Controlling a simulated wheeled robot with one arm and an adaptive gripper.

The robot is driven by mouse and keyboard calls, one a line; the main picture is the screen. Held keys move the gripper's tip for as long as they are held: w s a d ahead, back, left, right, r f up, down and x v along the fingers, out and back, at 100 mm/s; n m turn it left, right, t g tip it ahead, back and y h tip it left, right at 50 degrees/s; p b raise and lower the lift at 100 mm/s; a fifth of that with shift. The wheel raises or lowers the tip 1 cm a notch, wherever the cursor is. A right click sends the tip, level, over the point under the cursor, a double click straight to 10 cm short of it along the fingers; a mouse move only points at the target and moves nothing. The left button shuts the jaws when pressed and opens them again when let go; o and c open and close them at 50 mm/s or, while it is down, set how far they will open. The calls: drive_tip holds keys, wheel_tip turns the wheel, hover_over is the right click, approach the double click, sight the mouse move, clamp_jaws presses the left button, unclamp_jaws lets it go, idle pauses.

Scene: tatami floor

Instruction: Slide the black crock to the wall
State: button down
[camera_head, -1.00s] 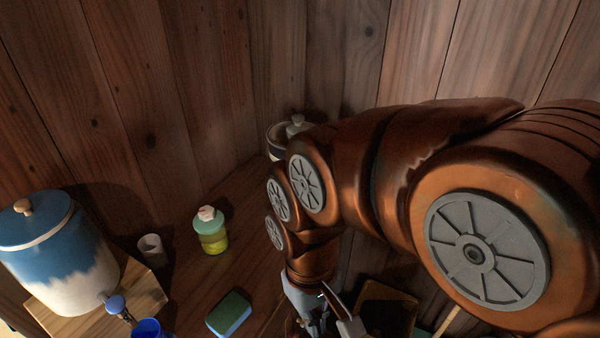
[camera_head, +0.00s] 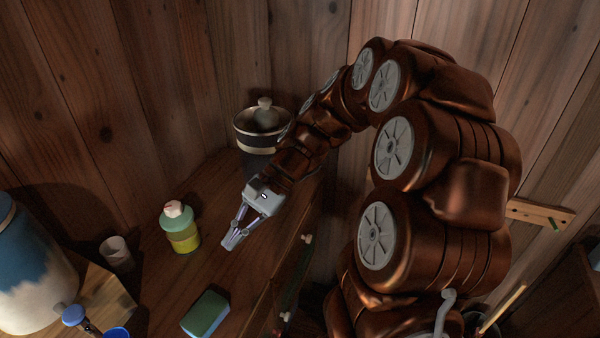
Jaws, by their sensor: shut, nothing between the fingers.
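The black crock (camera_head: 257,163) stands upright in the back corner of the wooden counter, close to the plank walls. It has a pale band below its rim and a lid with a grey knob (camera_head: 264,113). My arm hides part of its right side. My gripper (camera_head: 229,243) is shut and empty, in front of the crock and over the counter, pointing toward the front left. I cannot tell whether the crock touches the wall (camera_head: 185,80).
A yellow-green bottle (camera_head: 180,228) stands left of my gripper, with a small grey cup (camera_head: 117,254) further left. A green sponge (camera_head: 205,312) lies in front. A blue and white dispenser (camera_head: 30,265) stands on a wooden stand (camera_head: 105,298). The counter (camera_head: 170,275) drops off at right.

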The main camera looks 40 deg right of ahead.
drive_tip(key=w+d+f+m+t+y+b, duration=0.1)
drive_tip(key=w+d+f+m+t, duration=0.2)
drive_tip(key=d, duration=0.5)
drive_tip(key=w+d+m+t+y+b, duration=0.1)
drive_tip(key=w+d+m+t, duration=0.3)
drive_tip(key=d, duration=0.5)
drive_tip(key=w+d+f+m+t+y+b, duration=0.1)
drive_tip(key=w+d+f+m+t+b, duration=0.1)
drive_tip(key=d+m+t, duration=0.45)
drive_tip(key=s+d+f+m+t+h, duration=0.2)
drive_tip(key=d+f+m+h, duration=0.15)
drive_tip(key=d, duration=1.05)
drive_tip(key=x, duration=1.3)
drive_tip(key=shift+a, duration=0.4)
drive_tip(key=shift+w, duration=0.15)
